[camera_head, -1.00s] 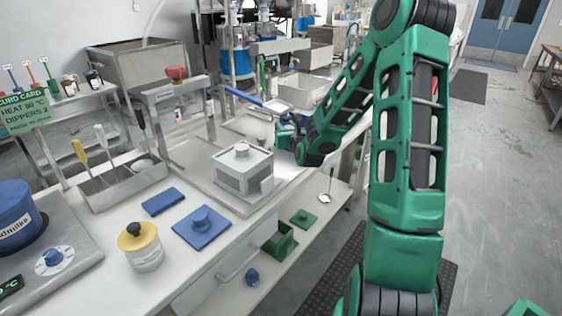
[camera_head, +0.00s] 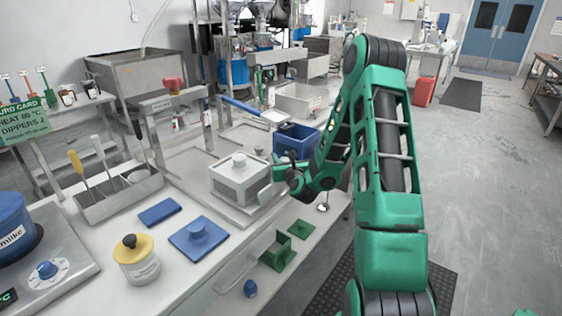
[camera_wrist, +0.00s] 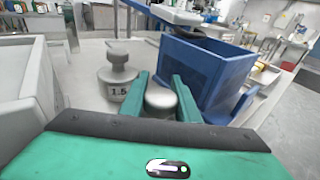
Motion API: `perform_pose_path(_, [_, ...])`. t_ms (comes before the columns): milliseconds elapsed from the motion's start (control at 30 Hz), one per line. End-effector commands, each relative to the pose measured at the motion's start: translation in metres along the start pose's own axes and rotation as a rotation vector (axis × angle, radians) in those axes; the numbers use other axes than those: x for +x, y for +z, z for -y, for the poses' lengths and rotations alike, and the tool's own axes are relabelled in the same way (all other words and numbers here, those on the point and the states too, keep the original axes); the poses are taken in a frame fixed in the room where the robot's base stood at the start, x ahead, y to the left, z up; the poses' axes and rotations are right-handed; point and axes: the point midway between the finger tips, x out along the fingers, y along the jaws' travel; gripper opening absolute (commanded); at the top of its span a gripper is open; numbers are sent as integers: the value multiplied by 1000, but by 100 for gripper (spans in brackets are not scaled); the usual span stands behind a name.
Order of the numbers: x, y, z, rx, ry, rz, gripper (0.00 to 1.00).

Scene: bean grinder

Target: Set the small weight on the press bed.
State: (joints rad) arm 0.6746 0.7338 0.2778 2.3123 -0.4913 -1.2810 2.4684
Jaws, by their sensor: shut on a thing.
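My gripper (camera_wrist: 162,82) is shut on a small grey round weight (camera_wrist: 160,99), which sits between the green fingers in the wrist view. In the head view my gripper (camera_head: 279,166) is just right of a pale square box with a knobbed lid (camera_head: 240,178); the held weight cannot be made out there. A larger knobbed weight marked 1.5 (camera_wrist: 116,88) stands left of my fingers in the wrist view, apart from them. A press-like metal frame with a red knob (camera_head: 174,86) stands left of the pale box. I cannot tell which surface is the press bed.
A blue open bin (camera_head: 295,141) stands just behind my gripper and shows close on the right in the wrist view (camera_wrist: 190,72). A blue knobbed plate (camera_head: 199,238), a blue slab (camera_head: 160,211) and a yellow-lidded jar (camera_head: 137,262) lie nearer on the bench.

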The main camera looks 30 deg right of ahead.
Motion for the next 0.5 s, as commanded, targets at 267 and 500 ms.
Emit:
perform_pose_path(267, [1, -3, 0, -1, -2, 4, 0])
perform_pose_path(500, [2, -6, 0, 0, -2, 2, 0])
